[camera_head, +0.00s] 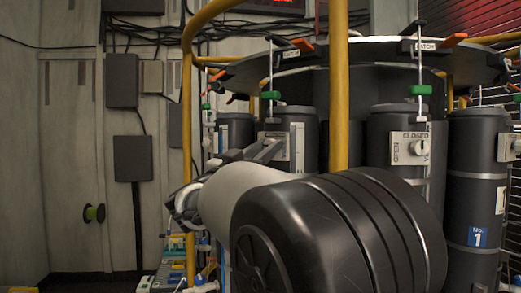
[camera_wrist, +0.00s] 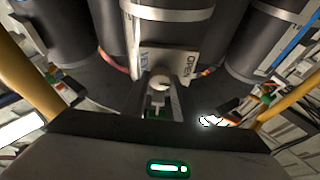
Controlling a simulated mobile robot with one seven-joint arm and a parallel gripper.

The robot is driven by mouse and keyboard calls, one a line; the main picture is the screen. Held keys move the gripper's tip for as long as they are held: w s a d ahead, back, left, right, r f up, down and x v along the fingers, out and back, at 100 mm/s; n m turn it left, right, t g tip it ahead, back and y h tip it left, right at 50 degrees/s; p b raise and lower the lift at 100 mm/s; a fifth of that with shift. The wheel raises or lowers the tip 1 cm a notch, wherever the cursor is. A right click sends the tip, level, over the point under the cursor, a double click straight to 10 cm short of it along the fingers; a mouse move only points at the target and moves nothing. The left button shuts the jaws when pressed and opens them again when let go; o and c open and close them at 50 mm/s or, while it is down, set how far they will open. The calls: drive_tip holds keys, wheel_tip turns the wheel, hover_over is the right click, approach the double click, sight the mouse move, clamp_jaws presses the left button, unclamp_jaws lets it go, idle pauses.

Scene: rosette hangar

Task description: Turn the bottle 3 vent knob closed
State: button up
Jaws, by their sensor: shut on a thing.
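In the wrist view a round white vent knob (camera_wrist: 159,84) sits on a pale plate (camera_wrist: 180,62) marked OPEN, on a dark bottle (camera_wrist: 170,32). My gripper (camera_wrist: 159,98) is shut on this knob. The picture is turned, and the knob's pointer is too small to read. In the head view my gripper (camera_head: 265,152) reaches to the plate (camera_head: 297,146) of a middle bottle (camera_head: 311,116). The knob there is hidden by the gripper. No number shows on this bottle.
A bottle marked No. 1 (camera_head: 476,200) stands at the right. Beside it another bottle (camera_head: 388,120) has a plate marked OPEN and CLOSED with a white knob (camera_head: 420,148). A yellow post (camera_head: 339,80) rises close to my arm. A dark ring (camera_head: 380,50) with hanging green-handled rods lies above.

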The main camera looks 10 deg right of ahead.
drive_tip(key=m+g, duration=0.1)
drive_tip(key=m, duration=0.3)
drive_tip(key=m+g+h, duration=0.1)
drive_tip(key=m+g, duration=0.1)
drive_tip(key=m, duration=0.2)
drive_tip(key=m+g+h, duration=0.1)
drive_tip(key=m+g, duration=0.1)
drive_tip(key=m, duration=0.2)
drive_tip(key=shift+w+a+r+b, duration=0.1)
drive_tip(key=shift+w+b, duration=0.05)
drive_tip(key=shift+b, duration=0.2)
drive_tip(key=m+g+p, duration=0.1)
drive_tip(key=m+g, duration=0.1)
drive_tip(key=m, duration=0.3)
drive_tip(key=shift+r, duration=0.1)
drive_tip(key=shift+m+g+y+p, duration=0.7)
drive_tip(key=shift+m+y, duration=0.2)
drive_tip(key=shift+m, duration=1.2)
drive_tip(key=o, duration=1.1)
drive_tip(key=shift+c, duration=0.2)
